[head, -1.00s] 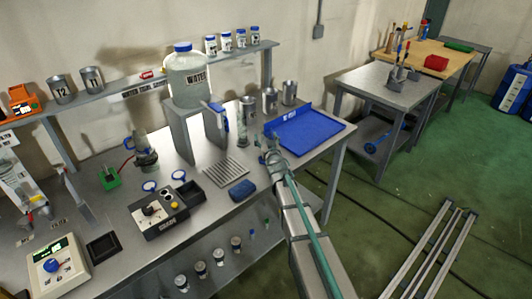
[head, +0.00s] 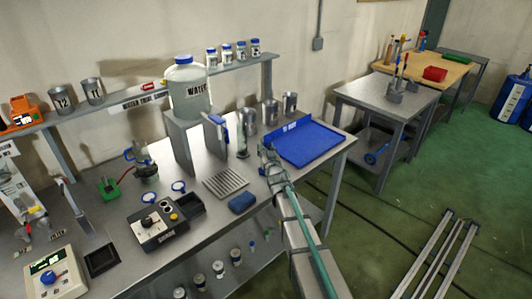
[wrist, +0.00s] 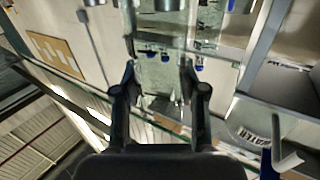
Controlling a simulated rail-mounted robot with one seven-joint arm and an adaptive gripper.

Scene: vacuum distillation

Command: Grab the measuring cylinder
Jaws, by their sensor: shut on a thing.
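The measuring cylinder (head: 242,142) is clear, slim and upright at the back of the metal bench, just left of my gripper (head: 265,152) in the head view. In the wrist view the clear, see-through cylinder (wrist: 160,72) runs between the two dark fingers of my gripper (wrist: 160,82). The fingers are shut on it. Its glass blends with the background, so its edges are hard to make out. I cannot tell whether its base touches the bench.
A blue tray (head: 311,145) lies to the right, with metal beakers (head: 271,112) behind it. The water jug (head: 189,92) stands on a raised stand to the left. A ribbed rack (head: 226,183) and a blue block (head: 242,202) lie in front.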

